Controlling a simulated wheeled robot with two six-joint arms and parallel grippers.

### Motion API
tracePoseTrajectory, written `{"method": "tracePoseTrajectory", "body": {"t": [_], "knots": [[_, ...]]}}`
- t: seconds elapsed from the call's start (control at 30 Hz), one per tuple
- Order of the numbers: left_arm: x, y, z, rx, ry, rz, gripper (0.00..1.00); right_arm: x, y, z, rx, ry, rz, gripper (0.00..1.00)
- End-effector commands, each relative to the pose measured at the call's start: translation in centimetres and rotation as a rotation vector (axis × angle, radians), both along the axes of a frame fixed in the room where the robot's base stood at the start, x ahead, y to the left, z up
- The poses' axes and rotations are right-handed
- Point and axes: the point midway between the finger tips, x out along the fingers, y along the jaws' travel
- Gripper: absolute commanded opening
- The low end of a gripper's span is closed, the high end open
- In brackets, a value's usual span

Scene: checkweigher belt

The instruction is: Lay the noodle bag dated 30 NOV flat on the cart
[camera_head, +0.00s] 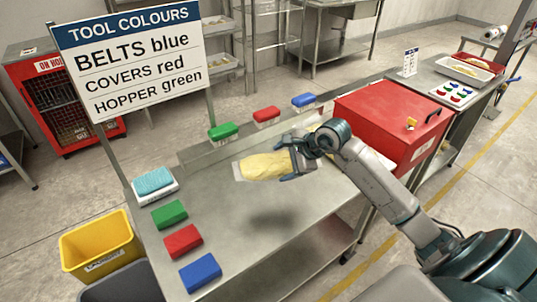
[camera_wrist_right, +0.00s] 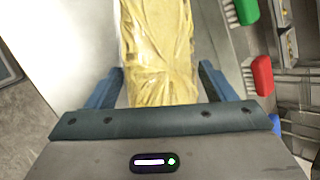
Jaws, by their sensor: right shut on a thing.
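A yellow noodle bag (camera_head: 266,166) is held in my right gripper (camera_head: 298,160), above the steel table top; a dark shadow lies on the steel below it. In the right wrist view the bag (camera_wrist_right: 158,50) sits between the two blue fingers of the gripper (camera_wrist_right: 160,88). No date on the bag can be read in either view. I cannot tell for sure which surface is the cart. My left gripper does not show.
Green (camera_head: 169,214), red (camera_head: 183,241) and blue (camera_head: 200,272) blocks line the table's left edge, with a cyan sponge (camera_head: 153,181) behind. Brushes (camera_head: 266,116) stand along the back. A red cover (camera_head: 390,115) rises at right. A sign (camera_head: 133,58) stands at back left. The table's front middle is clear.

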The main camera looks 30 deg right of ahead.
Motion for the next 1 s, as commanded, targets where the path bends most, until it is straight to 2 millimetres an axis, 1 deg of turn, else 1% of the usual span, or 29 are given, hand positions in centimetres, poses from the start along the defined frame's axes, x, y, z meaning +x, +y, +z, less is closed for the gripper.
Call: {"method": "tracePoseTrajectory", "body": {"t": [0.17,0.7,0.83,1.0], "knots": [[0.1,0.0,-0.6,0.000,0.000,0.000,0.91,0.0,0.0,-1.3,0.000,-0.002,0.000,0.10],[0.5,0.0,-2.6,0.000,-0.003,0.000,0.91,0.0,0.0,-7.5,0.001,0.000,0.000,0.10],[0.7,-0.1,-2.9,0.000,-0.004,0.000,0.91,0.0,0.0,-8.6,0.002,-0.001,0.000,0.10],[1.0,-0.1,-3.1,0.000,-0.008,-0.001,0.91,0.0,0.0,-9.4,0.001,-0.001,0.000,0.10]]}}
